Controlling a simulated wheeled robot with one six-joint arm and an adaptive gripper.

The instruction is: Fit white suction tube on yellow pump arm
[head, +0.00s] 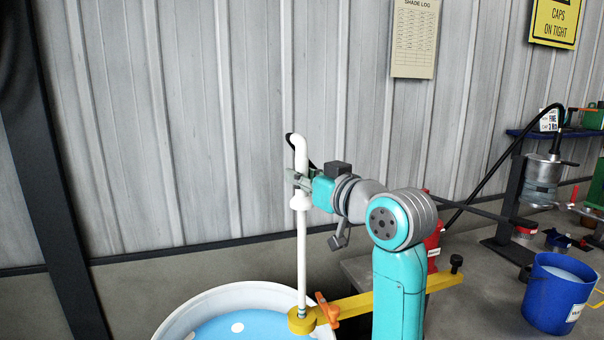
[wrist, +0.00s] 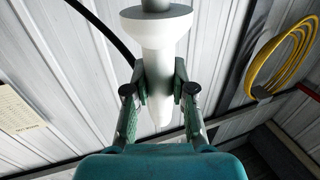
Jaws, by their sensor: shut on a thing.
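The white suction tube (head: 301,250) stands upright, with a bent top and a wider white collar. My gripper (head: 300,185) is shut on its upper part, near the collar. In the wrist view the two fingers of my gripper (wrist: 159,90) press on both sides of the white tube (wrist: 160,60). The tube's lower end meets the round yellow end of the yellow pump arm (head: 370,303), above the white drum; I cannot tell whether it is seated in it. An orange lever (head: 327,310) sits beside that end.
A white drum (head: 185,315) with blue liquid stands below the arm. A blue bucket (head: 550,300) and a stand with a clear vessel (head: 541,182) are at right. A black hose (head: 480,190) runs behind my arm. A yellow coiled hose (wrist: 280,55) hangs on the wall.

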